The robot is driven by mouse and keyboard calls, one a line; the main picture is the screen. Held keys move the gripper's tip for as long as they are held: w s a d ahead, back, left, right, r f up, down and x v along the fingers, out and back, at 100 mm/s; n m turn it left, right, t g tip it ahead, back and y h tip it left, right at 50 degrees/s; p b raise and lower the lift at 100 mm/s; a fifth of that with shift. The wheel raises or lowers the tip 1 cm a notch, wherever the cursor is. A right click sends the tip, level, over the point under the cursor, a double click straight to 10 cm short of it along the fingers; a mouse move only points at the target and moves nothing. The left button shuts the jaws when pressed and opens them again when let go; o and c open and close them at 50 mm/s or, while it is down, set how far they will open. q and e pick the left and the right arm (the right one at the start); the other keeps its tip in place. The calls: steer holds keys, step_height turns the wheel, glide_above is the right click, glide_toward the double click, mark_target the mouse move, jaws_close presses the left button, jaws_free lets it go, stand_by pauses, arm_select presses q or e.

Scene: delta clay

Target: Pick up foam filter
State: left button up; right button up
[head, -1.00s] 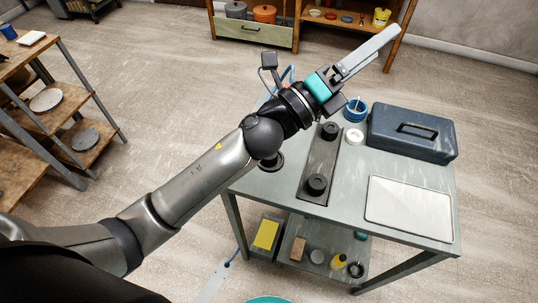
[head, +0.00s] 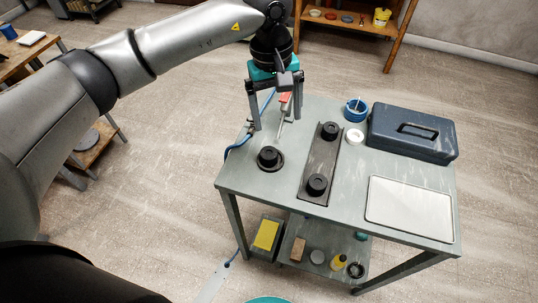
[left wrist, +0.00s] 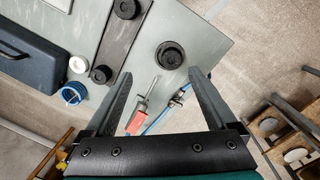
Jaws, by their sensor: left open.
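I cannot tell for sure which thing is the foam filter. A round black piece (head: 269,157) sits on a dark disc at the table's left front; it also shows in the left wrist view (left wrist: 170,55), just beyond the fingertips. Two similar black round pieces (head: 330,131) (head: 317,184) stand on a long dark plate (head: 322,158). My left gripper (head: 277,122) points down over the table's left rear, open and empty. In the left wrist view its fingers (left wrist: 161,72) are wide apart. A red-handled screwdriver (left wrist: 137,122) lies between them in that view. My right gripper is not in view.
A blue cable (head: 237,146) hangs over the left edge. The lower shelf holds a yellow block (head: 267,234) and small items.

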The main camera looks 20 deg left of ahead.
arm_select(q)
steer(key=a, duration=0.2)
steer(key=y, duration=0.1)
glide_above(269, 154)
steer(key=f+b, duration=0.1)
steer(key=f, duration=0.8)
steer(key=shift+a+f, duration=0.2)
steer(key=shift+d+f, duration=0.15)
steer(key=shift+f, duration=1.2)
steer(key=shift+d+f, duration=0.1)
steer(key=shift+f, duration=1.25)
steer(key=shift+c, duration=0.2)
jaws_close()
steer(key=shift+r, duration=0.1)
